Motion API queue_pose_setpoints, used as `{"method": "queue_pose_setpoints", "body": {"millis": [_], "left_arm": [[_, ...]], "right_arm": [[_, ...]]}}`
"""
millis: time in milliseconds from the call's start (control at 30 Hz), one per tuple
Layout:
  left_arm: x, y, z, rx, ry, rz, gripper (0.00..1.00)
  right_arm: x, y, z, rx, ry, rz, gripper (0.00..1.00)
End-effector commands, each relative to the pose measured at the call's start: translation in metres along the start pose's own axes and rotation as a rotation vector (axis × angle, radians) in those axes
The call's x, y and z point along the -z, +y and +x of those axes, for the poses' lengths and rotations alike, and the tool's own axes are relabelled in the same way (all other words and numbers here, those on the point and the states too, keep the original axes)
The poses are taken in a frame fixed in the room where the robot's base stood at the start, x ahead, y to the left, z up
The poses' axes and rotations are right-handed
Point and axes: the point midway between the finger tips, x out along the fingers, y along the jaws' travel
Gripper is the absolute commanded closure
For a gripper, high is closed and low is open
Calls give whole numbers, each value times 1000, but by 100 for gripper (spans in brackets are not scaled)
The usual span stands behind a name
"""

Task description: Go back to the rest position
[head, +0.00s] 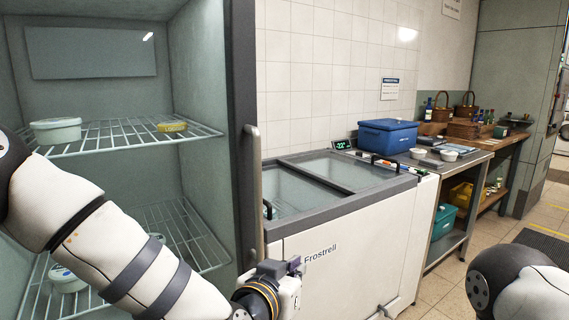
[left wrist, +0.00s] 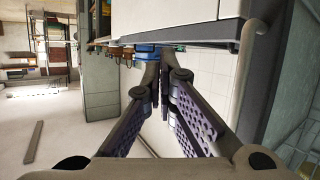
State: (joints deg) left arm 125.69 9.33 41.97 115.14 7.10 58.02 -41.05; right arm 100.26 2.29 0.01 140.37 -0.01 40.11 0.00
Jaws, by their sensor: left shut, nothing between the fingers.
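My left arm comes in from the left in the head view, in front of the open fridge cabinet. My left gripper (head: 293,272) is at the bottom middle, just in front of the white freezer's left end. Its fingers are mostly hidden there. In the left wrist view, my left gripper (left wrist: 165,78) is shut and empty, its fingertips together. Only a link of my right arm shows, at the lower right of the head view. My right gripper is out of sight.
A cabinet door edge with a handle (head: 254,190) stands right beside my left forearm. Floor shows at right.

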Motion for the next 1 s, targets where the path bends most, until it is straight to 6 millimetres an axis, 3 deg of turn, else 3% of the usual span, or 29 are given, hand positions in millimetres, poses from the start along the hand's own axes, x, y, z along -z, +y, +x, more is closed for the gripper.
{"method": "queue_pose_setpoints", "body": {"millis": [33,133,200,300,433,500,600,700,1000], "left_arm": [[-50,-4,-7,-11,-105,-20,100],[-146,-14,-36,-16,-321,-76,100],[-208,-23,-67,-6,-475,-121,100],[-288,-36,-126,30,-702,-189,100],[-366,-54,-220,117,-992,-276,100],[-392,-63,-269,176,-1122,-314,100],[-412,-72,-322,246,-1256,-353,100],[-419,-77,-350,290,-1323,-373,100],[-420,-78,-356,302,-1338,-379,100]], "right_arm": [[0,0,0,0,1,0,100],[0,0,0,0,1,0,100],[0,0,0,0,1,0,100],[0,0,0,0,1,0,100],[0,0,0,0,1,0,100],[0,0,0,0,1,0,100],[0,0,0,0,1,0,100],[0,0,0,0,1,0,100],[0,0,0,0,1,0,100]]}}
